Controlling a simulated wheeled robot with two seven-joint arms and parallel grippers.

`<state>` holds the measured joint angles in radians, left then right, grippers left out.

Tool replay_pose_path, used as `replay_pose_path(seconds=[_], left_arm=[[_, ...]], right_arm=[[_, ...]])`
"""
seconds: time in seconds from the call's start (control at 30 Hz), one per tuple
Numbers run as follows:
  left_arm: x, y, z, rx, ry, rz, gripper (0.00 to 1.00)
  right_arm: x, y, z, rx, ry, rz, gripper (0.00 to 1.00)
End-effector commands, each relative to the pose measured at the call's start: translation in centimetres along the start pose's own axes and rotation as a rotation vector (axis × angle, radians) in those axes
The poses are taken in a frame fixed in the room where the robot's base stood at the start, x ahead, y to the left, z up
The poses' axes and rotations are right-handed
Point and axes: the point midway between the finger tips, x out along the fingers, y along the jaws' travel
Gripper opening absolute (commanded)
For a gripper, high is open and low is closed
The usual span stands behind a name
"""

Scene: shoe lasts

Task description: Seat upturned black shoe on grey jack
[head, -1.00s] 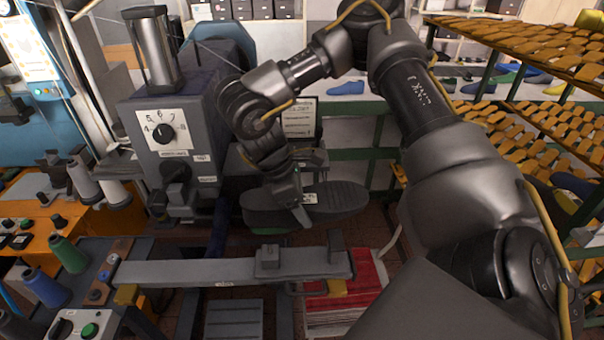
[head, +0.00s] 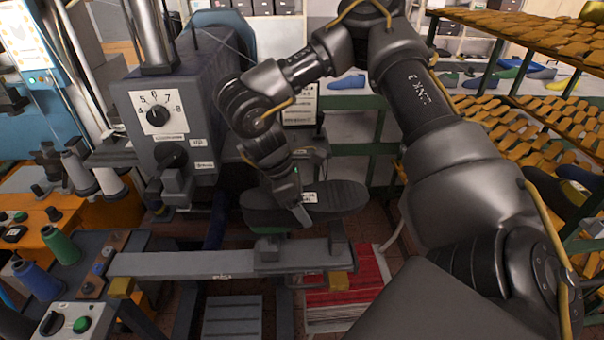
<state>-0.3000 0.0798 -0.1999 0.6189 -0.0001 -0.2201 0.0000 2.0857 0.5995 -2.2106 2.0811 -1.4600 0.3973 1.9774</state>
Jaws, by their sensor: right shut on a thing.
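The black shoe (head: 340,197) is upturned, its dark sole facing up, in the middle of the head view. My right gripper (head: 300,213) points down and is shut on the shoe near its middle; the fingers partly cover it. The grey jack (head: 185,264) is a long horizontal bar below the shoe in the picture, with two short upright posts near its right end. The shoe appears above and behind these posts; I cannot tell whether it touches them. My left gripper is not in view.
A grey machine with a dial (head: 157,115) stands left of the shoe. A control box with a green button (head: 82,324) and thread spools (head: 38,279) are at lower left. Racks of orange shoe lasts (head: 535,125) fill the right.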

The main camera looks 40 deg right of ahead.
Motion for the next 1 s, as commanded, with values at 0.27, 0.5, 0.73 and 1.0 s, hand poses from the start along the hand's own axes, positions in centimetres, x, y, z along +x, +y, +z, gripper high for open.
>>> replay_pose_path(seconds=[0.27,0.5,0.73,1.0], left_arm=[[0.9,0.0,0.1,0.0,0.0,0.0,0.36],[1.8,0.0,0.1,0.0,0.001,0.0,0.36],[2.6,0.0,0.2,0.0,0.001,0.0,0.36],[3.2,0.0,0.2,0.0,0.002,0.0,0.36]], right_arm=[[1.4,0.0,-0.6,0.0,0.0,0.0,0.16],[2.8,0.0,-1.2,-0.001,-0.001,0.001,0.16],[4.2,0.0,-1.8,-0.003,-0.002,0.001,0.16],[5.3,0.1,-2.3,-0.004,-0.002,0.002,0.16]])
